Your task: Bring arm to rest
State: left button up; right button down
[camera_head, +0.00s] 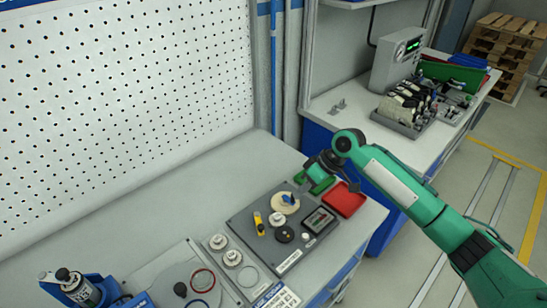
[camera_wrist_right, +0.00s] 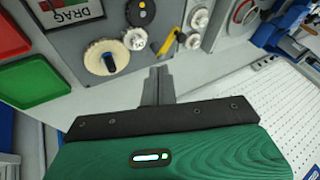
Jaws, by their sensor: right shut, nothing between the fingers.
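My right arm (camera_head: 400,184) is green and comes in from the right of the head view, bent at a dark joint above the bench. My right gripper (camera_head: 301,184) is over the far right part of the bench, near the back edge of a dark panel (camera_head: 250,226). In the wrist view its dark fingers (camera_wrist_right: 158,86) are together, with nothing between them. They appear above bare grey bench beside the panel; the exact height cannot be told. My left gripper is not in view.
A red tray (camera_head: 345,200) and a green tray (camera_head: 319,186) lie close to the right gripper. The panel carries a cream disc (camera_head: 284,205), a yellow lever (camera_head: 259,225) and knobs. A white pegboard (camera_head: 120,90) stands behind. The bench's left middle is clear.

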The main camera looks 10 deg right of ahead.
jog(key=shift+t+h, duration=0.6)
jog(key=shift+h, duration=0.2)
jog(key=s+a+f, duration=0.2)
jog(key=s+f, duration=0.1)
jog(key=s, duration=0.2)
jog(key=s+a+f, duration=0.2)
jog(key=s+f, duration=0.2)
jog(key=s, duration=0.1)
jog(key=s+a+f, duration=0.2)
jog(key=s+f, duration=0.1)
jog(key=s, duration=0.2)
jog(key=shift+a+f, duration=0.25)
jog(key=shift+a, duration=0.1)
jog(key=s+d+m+t+h, duration=0.1)
jog(key=s+d+m+h, duration=0.25)
jog(key=s, duration=0.55)
jog(key=s+d+m+t+h, duration=0.1)
jog(key=s+d+m+h, duration=0.1)
jog(key=s+d, duration=0.5)
notch_tip(320, 180, down, 31)
jog(key=s+a+g, duration=0.2)
jog(key=s+d+f, duration=0.1)
jog(key=s+f, duration=0.8)
jog(key=f, duration=0.1)
jog(key=s+d+f+g, duration=0.1)
jog(key=s+d+f, duration=0.1)
jog(key=s+f, duration=0.8)
jog(key=shift+s+d, duration=0.2)
jog(key=shift+d, duration=0.1)
